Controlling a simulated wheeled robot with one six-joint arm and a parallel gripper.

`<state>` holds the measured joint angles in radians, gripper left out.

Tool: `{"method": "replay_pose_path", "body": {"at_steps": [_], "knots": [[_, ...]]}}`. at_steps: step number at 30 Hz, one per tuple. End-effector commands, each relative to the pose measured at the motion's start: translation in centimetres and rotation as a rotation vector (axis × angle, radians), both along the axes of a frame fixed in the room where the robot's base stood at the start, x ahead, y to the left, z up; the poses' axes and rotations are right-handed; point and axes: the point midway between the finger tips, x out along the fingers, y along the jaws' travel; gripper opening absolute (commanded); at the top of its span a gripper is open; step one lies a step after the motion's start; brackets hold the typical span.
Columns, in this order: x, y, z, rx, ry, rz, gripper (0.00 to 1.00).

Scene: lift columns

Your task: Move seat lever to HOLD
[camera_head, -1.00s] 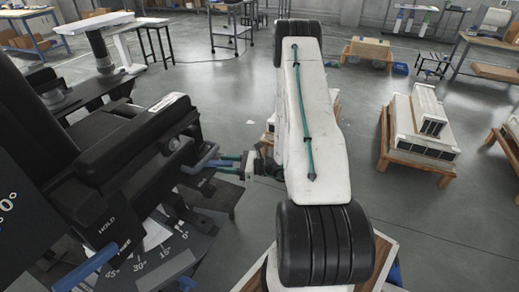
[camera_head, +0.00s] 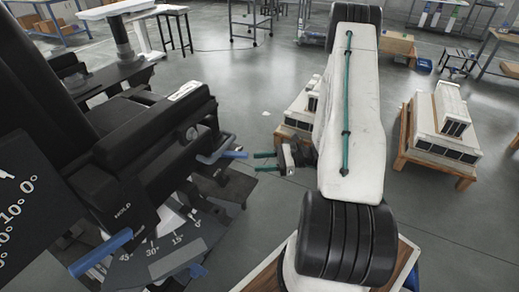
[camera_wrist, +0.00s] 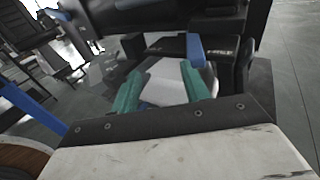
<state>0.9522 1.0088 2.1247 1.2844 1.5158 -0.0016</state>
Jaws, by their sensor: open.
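A lever with a blue grip (camera_head: 222,154) sticks out from the side of the black seat (camera_head: 150,140), below the armrest. In the wrist view the blue grip (camera_wrist: 195,50) hangs between two small white-lettered labels, too blurred to read. A HOLD label (camera_head: 123,212) shows on the seat's lower side in the head view. My gripper (camera_head: 257,161) has green fingers, spread apart and empty, just right of the blue grip with a gap between. In the wrist view my gripper (camera_wrist: 162,70) points at the seat side, the grip lying ahead of the right finger.
A second blue-handled lever (camera_head: 100,252) juts out at the lower left, near an angle scale plate (camera_head: 160,250). It seems to show as a blue bar (camera_wrist: 35,105) in the wrist view. A wooden pallet with white boxes (camera_head: 440,135) stands right. Floor between is open.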

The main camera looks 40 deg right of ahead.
Motion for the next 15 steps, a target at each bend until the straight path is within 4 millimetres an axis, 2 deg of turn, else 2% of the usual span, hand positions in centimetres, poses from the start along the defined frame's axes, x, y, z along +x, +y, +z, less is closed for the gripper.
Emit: {"method": "replay_pose_path", "body": {"at_steps": [6, 15], "knots": [[-1.8, 2.8, 3.1, -0.093, -0.01, 0.203, 0.46], [-4.1, 5.9, 7.4, -0.242, -0.044, 0.464, 0.46]]}}
